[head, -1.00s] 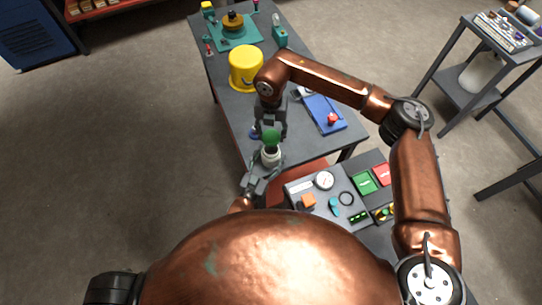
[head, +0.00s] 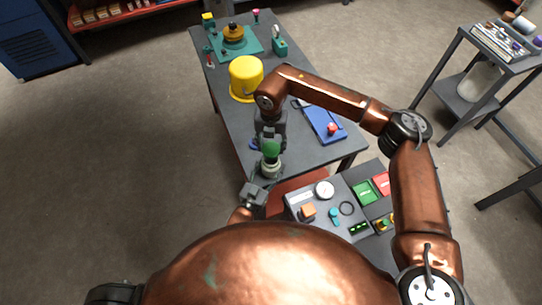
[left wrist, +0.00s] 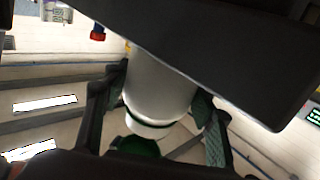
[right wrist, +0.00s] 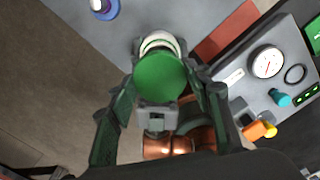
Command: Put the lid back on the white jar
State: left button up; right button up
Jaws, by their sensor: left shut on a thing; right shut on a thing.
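The white jar (head: 270,170) is held in front of me by my left gripper (head: 267,179), which is shut around its body. In the left wrist view the jar (left wrist: 160,92) lies between the two fingers. The round green lid (head: 271,148) is in my right gripper (head: 270,143), which is shut on it. In the right wrist view the lid (right wrist: 160,77) is between the fingertips and overlaps the jar's pale rim (right wrist: 159,42). The lid is at the jar's mouth end; I cannot tell whether they touch.
A grey table (head: 290,140) lies beyond, with a yellow bucket (head: 246,79), a blue tray (head: 322,122) and a teal mat (head: 250,45). A control panel (head: 325,228) with buttons and a gauge is close at the right. A side stand (head: 462,95) is at the far right.

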jog(key=shift+f, duration=1.95)
jog(key=shift+f, duration=0.85)
jog(key=shift+f, duration=0.55)
jog(key=m, duration=0.9)
jog(key=shift+m, duration=0.4)
jog(key=m, duration=0.9)
jog(key=shift+m, duration=0.3)
